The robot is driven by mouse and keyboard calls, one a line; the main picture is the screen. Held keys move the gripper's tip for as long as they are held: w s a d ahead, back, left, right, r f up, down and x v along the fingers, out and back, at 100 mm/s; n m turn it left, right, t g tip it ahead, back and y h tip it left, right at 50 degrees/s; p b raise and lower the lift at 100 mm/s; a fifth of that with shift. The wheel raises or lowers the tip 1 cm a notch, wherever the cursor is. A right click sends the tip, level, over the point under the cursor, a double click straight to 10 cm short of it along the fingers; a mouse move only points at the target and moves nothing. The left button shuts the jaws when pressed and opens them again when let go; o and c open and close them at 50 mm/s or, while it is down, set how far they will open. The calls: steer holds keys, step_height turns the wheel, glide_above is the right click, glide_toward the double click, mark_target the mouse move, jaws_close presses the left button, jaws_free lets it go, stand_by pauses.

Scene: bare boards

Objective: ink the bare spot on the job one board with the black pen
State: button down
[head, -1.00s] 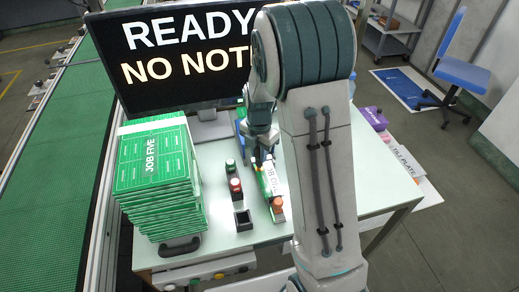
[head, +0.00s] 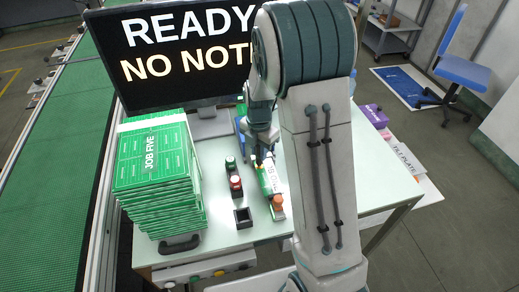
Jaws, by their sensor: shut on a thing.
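A narrow green board (head: 265,183) with a white label lies on the pale table. The label reads sideways and looks like JOB ONE, but part of it is covered. My gripper (head: 265,155) is low over the far end of this board, pointing down. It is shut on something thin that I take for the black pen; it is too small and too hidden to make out. I cannot tell whether its tip touches the board. The bare spot is not visible from here.
Left of the board stand a green-topped holder (head: 231,163), a red-topped holder (head: 236,186) and an empty black holder (head: 243,218). An orange-brown object (head: 277,203) sits at the board's near end. A stack of green JOB FIVE boards (head: 158,180) and a screen (head: 185,55) stand left.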

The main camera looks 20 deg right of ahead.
steer(key=shift+s+f+b, duration=0.1)
steer(key=shift+f+b, duration=0.35)
steer(key=shift+b, duration=0.05)
stand_by(1.6)
steer(key=shift+r+p, duration=2.15)
steer(key=shift+r, duration=1.45)
